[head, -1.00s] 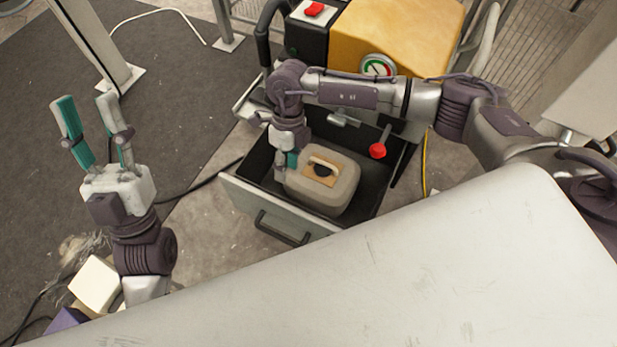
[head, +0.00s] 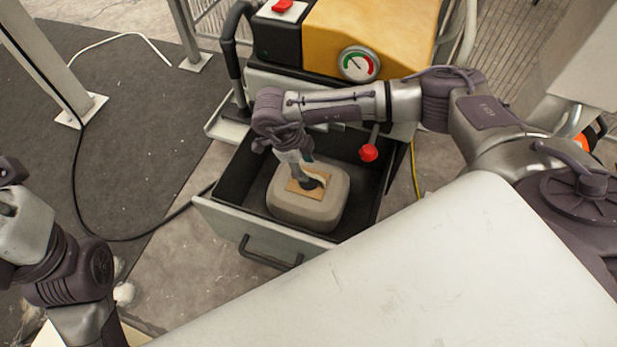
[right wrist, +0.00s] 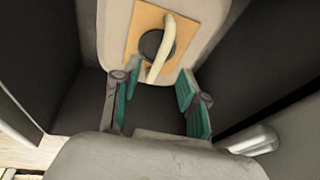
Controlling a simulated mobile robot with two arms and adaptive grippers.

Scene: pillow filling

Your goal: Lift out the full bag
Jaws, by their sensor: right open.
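The full bag (head: 290,210) is a grey-beige rounded block lying in the open drawer (head: 225,222). On its top is a tan patch (head: 292,186) with a black round cap and a pale handle (right wrist: 165,45). My right gripper (head: 308,180) is over the bag's top at the patch and hides part of it. In the right wrist view its teal-lined fingers (right wrist: 158,78) are apart, with the handle's near end between or just beyond the tips; I cannot tell contact. My left gripper (head: 22,222) is cut off by the left edge, its fingers out of sight.
A yellow and black machine (head: 375,35) with a gauge (head: 359,64) stands behind the drawer. A red knob (head: 368,153) rises by the drawer's right side. A large pale surface (head: 430,270) fills the front right. The drawer walls stand close around the bag.

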